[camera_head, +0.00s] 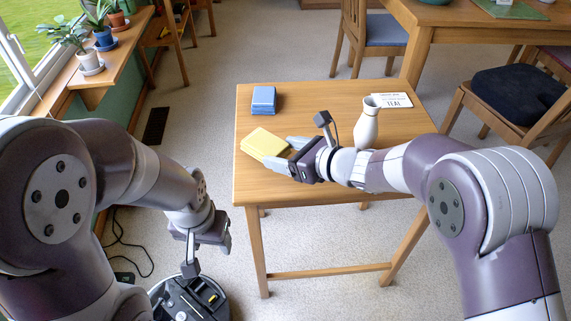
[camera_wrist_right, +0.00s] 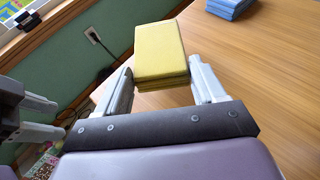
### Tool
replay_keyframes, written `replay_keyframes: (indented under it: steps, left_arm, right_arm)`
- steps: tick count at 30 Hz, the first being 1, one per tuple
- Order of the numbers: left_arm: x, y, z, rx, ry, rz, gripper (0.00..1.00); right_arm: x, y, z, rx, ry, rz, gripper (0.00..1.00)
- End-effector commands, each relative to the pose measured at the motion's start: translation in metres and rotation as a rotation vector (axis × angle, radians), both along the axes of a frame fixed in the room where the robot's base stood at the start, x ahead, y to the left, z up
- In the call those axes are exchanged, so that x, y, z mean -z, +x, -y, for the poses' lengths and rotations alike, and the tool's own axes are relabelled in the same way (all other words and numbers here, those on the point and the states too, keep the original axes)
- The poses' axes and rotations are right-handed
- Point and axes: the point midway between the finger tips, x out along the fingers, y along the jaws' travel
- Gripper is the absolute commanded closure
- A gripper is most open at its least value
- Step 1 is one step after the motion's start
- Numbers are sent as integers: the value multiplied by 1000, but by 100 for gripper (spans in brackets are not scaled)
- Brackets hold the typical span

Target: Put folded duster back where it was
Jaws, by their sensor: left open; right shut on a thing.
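A yellow folded duster (camera_head: 265,144) is at the left side of the small wooden table (camera_head: 310,187). My right gripper (camera_head: 284,153) is shut on it, reaching in from the right. In the right wrist view the yellow duster (camera_wrist_right: 160,52) sits between the two fingers, flat and level, with its folded layers showing at the near edge. I cannot tell whether it touches the tabletop. A blue folded cloth stack (camera_head: 263,99) lies behind it on the table. My left gripper (camera_head: 205,240) is open and empty, low to the left of the table.
A white vase (camera_head: 366,124) and a small card marked TEAL (camera_head: 392,100) stand at the table's right, near my right arm. A round dark machine (camera_head: 190,298) is on the floor below my left gripper. Potted plants (camera_head: 88,58) line the windowsill. The table's front is clear.

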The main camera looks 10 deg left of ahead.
Motion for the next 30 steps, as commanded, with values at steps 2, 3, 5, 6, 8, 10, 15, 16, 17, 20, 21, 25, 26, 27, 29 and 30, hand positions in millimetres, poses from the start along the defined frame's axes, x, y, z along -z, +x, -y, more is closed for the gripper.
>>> replay_keyframes:
  steps: [2,3,5,6,8,10,15,16,17,20,21,25,26,27,29,30]
  left_arm:
    - [10,0,0,0,0,0,42]
    - [13,0,0,0,0,0,42]
    - [12,0,0,0,0,0,42]
    - [11,0,0,0,0,0,42]
    - [10,0,0,0,0,0,42]
    - [10,0,0,0,0,0,42]
    - [16,0,0,0,0,0,42]
    - [15,0,0,0,0,0,42]
    - [15,0,0,0,0,0,42]
    - [14,0,0,0,0,0,42]
    - [14,0,0,0,0,0,42]
    - [14,0,0,0,0,0,42]
    - [14,0,0,0,0,0,42]
    - [12,0,0,0,0,0,42]
    - [6,0,0,0,0,0,42]
    - [7,0,0,0,0,0,42]
  right_arm:
    - [22,0,0,1,0,-5,55]
    - [28,0,0,0,0,-3,55]
    - [30,0,1,2,0,-2,55]
    - [29,0,1,1,0,0,55]
    - [28,0,1,1,0,0,55]
    - [28,0,1,1,0,0,55]
    - [32,0,1,0,0,0,55]
    - [31,0,1,0,0,0,24]
    - [31,0,1,0,1,-1,14]
    - [31,0,1,0,1,-1,5]
    - [31,0,1,0,1,-1,5]
    - [31,0,1,0,1,-1,5]
    - [30,0,1,0,1,-1,5]
    - [28,0,1,0,1,-1,5]
    - [24,0,1,0,1,-1,5]
    - [23,-3,6,2,0,0,5]
